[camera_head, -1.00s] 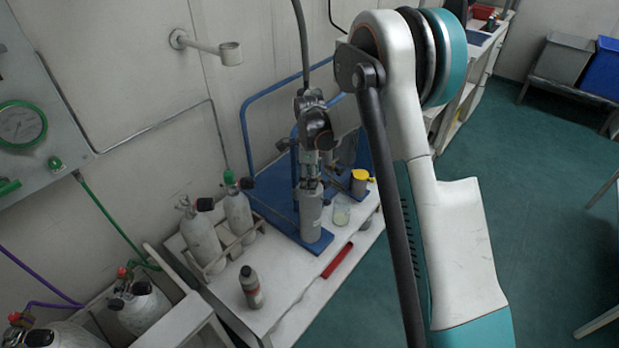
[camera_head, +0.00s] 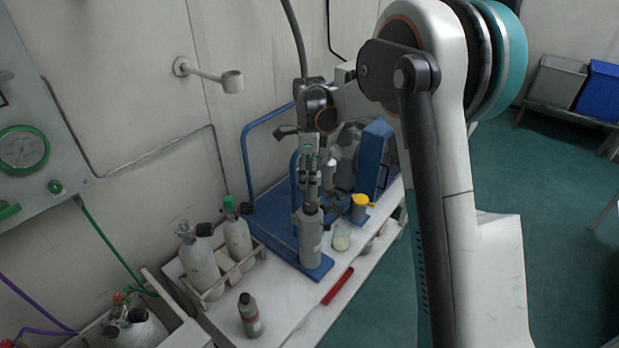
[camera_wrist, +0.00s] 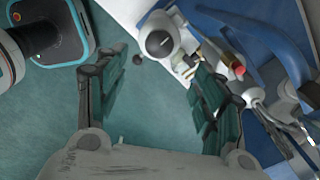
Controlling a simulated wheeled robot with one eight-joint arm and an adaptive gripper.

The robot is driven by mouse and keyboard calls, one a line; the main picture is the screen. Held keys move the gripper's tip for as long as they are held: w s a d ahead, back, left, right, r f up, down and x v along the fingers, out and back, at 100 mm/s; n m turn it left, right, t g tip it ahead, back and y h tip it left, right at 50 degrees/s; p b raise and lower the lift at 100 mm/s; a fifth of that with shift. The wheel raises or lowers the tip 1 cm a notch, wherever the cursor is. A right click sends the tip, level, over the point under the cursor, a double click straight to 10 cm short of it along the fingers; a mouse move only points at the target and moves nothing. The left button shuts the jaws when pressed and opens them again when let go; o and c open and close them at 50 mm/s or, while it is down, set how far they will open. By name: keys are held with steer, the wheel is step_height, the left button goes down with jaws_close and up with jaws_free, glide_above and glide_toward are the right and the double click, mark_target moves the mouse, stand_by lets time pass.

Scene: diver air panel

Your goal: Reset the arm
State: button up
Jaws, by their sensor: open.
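My gripper (camera_head: 312,182) points down over the worktop at the centre of the head view. In the wrist view its two dark fingers (camera_wrist: 157,92) stand wide apart with nothing between them but teal floor. A grey cylinder (camera_head: 310,240) stands upright on a blue base, just below the gripper in the head view. I cannot tell the exact gap between the fingertips and its top. My arm reaches in from the right and hides part of the worktop's far end.
The white worktop (camera_head: 285,300) holds a dark bottle (camera_head: 249,315), a red bar (camera_head: 338,286), a glass beaker (camera_head: 341,238), a yellow-topped container (camera_head: 360,208) and racked white tanks (camera_head: 198,256). A blue rail (camera_head: 246,160) and wall bracket (camera_head: 208,75) stand behind.

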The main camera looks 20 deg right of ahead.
stand_by(0.3)
steer(key=s+r+n+t, duration=0.4)
steer(key=s+r+n, duration=0.7)
steer(key=s+r, duration=0.45)
steer(key=s+f+n+t, duration=0.3)
steer(key=s+n, duration=0.7)
steer(key=s, duration=0.8)
steer(key=shift+f+n, duration=0.3)
steer(key=shift+n, duration=0.1)
